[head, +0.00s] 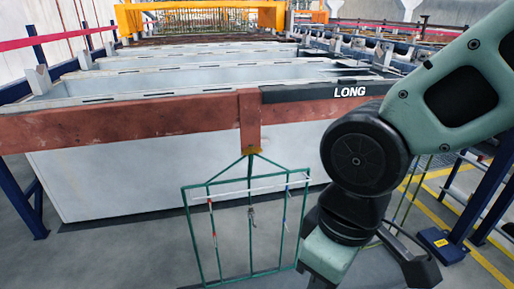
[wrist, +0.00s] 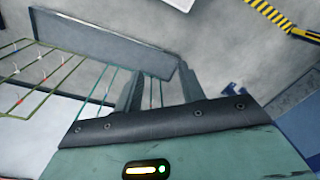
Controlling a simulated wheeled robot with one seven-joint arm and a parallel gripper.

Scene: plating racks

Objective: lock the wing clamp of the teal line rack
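A green-teal wire rack (head: 188,235) hangs below the red-brown rail in the head view, with small red and grey pieces on its wires. A small orange-brown fitting (head: 252,151) shows at its top hook; I cannot tell whether this is the wing clamp or how it is set. A green wire frame (wrist: 40,75) crosses the left of the wrist view. My gripper (wrist: 159,72) is open, its two dark fingers apart, with thin green wires showing in the gap. I see nothing held. My arm hides part of the rail's right side in the head view.
More green wires (head: 407,190) show behind my arm. A blue post (head: 490,190) stands at right. Grey floor (head: 110,255) is clear at front left.

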